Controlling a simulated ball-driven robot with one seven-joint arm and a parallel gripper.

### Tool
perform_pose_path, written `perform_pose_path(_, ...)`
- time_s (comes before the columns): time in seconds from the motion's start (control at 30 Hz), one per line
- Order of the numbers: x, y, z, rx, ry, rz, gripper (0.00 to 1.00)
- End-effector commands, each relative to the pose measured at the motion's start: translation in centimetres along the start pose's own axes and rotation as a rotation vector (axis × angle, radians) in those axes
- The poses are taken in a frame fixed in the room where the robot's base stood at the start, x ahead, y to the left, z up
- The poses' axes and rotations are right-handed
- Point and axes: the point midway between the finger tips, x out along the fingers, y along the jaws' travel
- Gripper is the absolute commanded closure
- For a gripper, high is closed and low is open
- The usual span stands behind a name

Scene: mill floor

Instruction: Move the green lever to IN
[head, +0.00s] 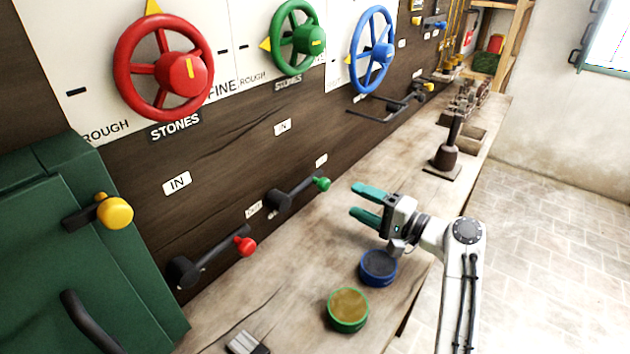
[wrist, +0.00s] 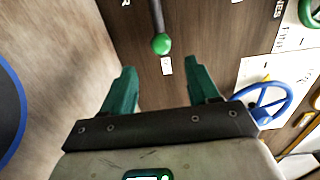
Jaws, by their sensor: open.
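The green lever (head: 300,192) is a dark arm with a green knob, mounted low on the dark wooden wall panel. In the head view it points right from its pivot, with an "IN" label (head: 283,127) above it and a small label, not clearly legible, at its left. In the wrist view the green knob (wrist: 161,44) lies ahead, between the lines of the two fingers and beyond their tips. My gripper (head: 358,202) has teal fingers, is open and empty, and is to the right of the knob, apart from it. The fingers also show in the wrist view (wrist: 163,82).
A red-knobbed lever (head: 212,256) is at the left of the green one. Red, green and blue handwheels (head: 372,50) are above. A blue-rimmed tin (head: 378,267) and a green-rimmed tin (head: 348,309) stand on the bench below my arm. A green cabinet (head: 85,260) is at far left.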

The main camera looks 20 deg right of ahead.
Motion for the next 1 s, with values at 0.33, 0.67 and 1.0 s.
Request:
perform_pose_path(0.33, 5.8, -0.2, 0.1, 0.002, -0.003, -0.002, 0.4)
perform_pose_path(0.67, 9.9, -0.1, 0.1, 0.0, -0.002, -0.001, 0.4)
perform_pose_path(1.0, 10.4, 0.0, 0.1, 0.0, -0.001, 0.0, 0.4)
